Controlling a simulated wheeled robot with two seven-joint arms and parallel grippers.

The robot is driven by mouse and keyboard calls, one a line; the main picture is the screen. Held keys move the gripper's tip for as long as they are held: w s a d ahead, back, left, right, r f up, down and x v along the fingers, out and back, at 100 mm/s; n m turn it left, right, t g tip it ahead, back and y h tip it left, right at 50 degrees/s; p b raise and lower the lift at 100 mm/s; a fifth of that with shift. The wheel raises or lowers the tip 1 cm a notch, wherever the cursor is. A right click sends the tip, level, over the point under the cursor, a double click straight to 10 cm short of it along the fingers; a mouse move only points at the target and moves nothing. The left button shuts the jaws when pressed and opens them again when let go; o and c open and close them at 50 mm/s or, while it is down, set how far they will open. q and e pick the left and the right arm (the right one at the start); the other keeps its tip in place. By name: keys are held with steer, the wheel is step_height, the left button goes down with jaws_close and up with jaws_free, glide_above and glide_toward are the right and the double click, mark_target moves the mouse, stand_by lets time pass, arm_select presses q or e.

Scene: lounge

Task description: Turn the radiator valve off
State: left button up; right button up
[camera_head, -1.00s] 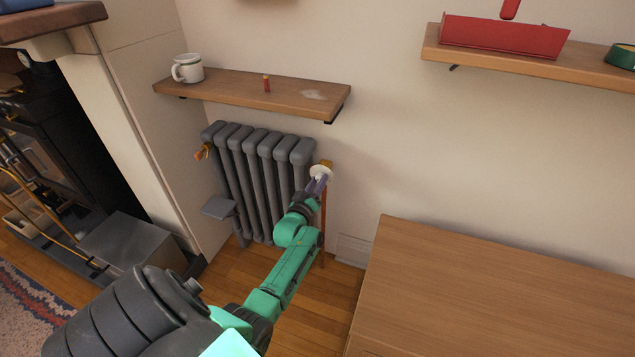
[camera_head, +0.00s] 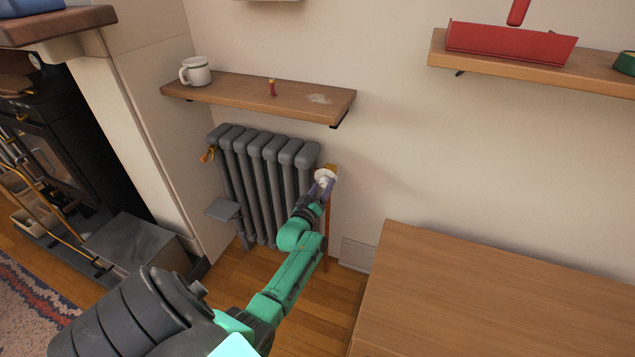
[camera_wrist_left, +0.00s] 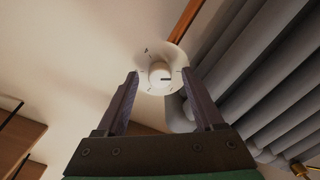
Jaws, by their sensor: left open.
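The radiator valve (camera_head: 324,177) is a round white knob on a copper pipe at the right end of the grey radiator (camera_head: 262,180). In the left wrist view the valve (camera_wrist_left: 160,75) shows a white dial with dark marks and a dark pointer line on its centre. My left gripper (camera_head: 325,187) is at the valve and partly covers it. In the left wrist view the two fingers of my left gripper (camera_wrist_left: 158,90) are apart, one on each side of the knob's lower part. I cannot tell whether they touch it. My right gripper is not in view.
A wooden shelf (camera_head: 235,95) with a white mug (camera_head: 195,71) and a small red item (camera_head: 272,88) is above the radiator. A wooden cabinet (camera_head: 470,295) stands at the lower right. A red tray (camera_head: 510,45) sits on another shelf. The wall right of the valve is clear.

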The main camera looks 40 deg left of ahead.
arm_select(q)
steer(key=p+v, duration=0.3)
steer(key=v, duration=1.1)
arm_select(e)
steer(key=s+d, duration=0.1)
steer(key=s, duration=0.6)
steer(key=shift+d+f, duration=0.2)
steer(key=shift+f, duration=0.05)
arm_select(q)
steer(key=shift+s+d, duration=0.1)
steer(key=shift+s, duration=0.05)
